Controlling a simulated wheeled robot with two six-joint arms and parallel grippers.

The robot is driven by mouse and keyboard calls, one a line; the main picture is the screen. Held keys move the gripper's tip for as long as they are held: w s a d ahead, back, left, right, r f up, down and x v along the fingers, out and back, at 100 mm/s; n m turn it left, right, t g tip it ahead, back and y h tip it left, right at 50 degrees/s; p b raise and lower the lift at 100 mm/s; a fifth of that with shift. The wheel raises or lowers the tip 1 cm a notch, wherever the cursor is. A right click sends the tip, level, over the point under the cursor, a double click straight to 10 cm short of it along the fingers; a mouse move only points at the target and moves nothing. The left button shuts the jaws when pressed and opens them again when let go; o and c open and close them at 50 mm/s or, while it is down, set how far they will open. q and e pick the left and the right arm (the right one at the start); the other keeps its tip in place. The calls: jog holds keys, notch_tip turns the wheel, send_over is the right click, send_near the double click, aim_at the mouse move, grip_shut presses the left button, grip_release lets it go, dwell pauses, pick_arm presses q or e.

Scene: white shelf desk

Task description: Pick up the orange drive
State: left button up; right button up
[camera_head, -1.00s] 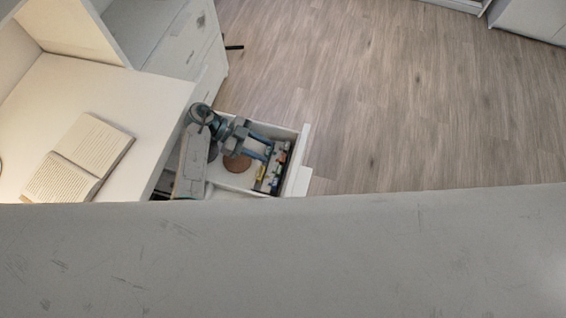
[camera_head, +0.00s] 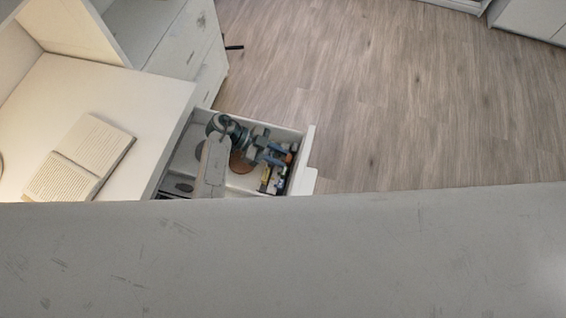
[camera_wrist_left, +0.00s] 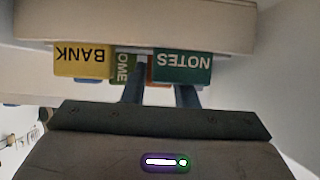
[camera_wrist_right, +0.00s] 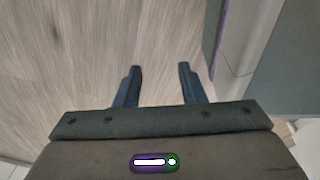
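Several small labelled drives stand in a row in the open drawer (camera_head: 308,150). In the left wrist view a yellow one reads BANK (camera_wrist_left: 82,62), a green one reads OME (camera_wrist_left: 122,67) with its label partly hidden, and a teal one reads NOTES (camera_wrist_left: 183,67). A narrow orange-red piece, likely the orange drive (camera_wrist_left: 153,72), shows between green and teal, mostly hidden. My left gripper (camera_wrist_left: 160,88) is open, its fingertips at the row, one either side of the orange-red piece; whether they touch is unclear. My right gripper (camera_wrist_right: 160,72) is open and empty above the floor.
An open book (camera_head: 82,158) lies on the white desk (camera_head: 125,95). Drawer walls stand close around my left gripper. The wooden floor (camera_head: 410,100) to the right is clear.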

pick_arm(q)
jog(key=shift+s+a+f, duration=0.15)
jog(key=shift+s+f, duration=0.05)
jog(key=shift+f, duration=0.05)
pick_arm(e)
jog(key=shift+w+d, duration=0.1)
jog(key=shift+d, duration=0.2)
